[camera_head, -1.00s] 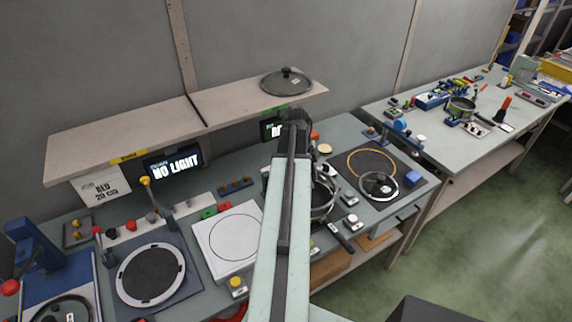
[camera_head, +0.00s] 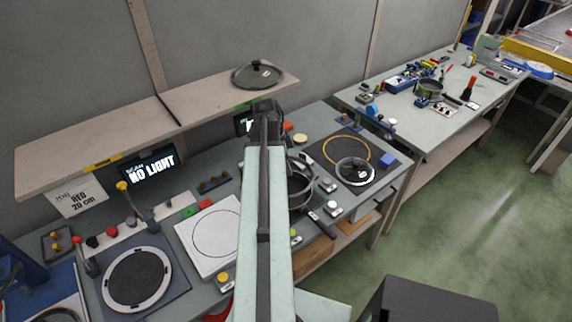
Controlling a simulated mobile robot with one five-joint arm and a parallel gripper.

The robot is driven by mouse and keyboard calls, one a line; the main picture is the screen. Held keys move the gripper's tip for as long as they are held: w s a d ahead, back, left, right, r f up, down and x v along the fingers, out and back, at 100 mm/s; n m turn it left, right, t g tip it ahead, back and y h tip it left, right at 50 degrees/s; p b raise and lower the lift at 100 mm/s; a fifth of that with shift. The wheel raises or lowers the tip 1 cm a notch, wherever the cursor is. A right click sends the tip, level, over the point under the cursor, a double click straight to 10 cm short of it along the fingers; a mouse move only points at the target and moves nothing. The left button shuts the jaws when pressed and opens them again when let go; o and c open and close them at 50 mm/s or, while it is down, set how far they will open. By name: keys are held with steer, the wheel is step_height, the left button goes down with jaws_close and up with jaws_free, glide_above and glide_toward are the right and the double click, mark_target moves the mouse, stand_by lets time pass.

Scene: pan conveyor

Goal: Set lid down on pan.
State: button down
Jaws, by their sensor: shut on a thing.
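A pan (camera_head: 300,203) stands on the bench just right of my arm, its dark handle (camera_head: 322,225) pointing to the lower right. My arm covers its left part. Another dark lid (camera_head: 257,75) with a black knob lies on the shelf's right end. My arm rises through the middle of the view and ends in a dark joint. My gripper and anything in it are hidden behind the arm.
The shelf (camera_head: 120,126) runs along the wall above the bench. A white plate (camera_head: 210,238) with a drawn circle and a dark round plate (camera_head: 137,280) lie left of my arm.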

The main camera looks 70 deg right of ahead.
steer(key=shift+f+b, duration=2.8)
steer(key=shift+f, duration=0.4)
steer(key=shift+f+b, duration=0.5)
steer(key=shift+b, duration=0.05)
steer(key=c, duration=0.9)
jaws_free()
steer(key=shift+o, duration=0.2)
steer(key=shift+r, duration=0.1)
steer(key=p+v, duration=0.8)
steer(key=shift+s, duration=0.1)
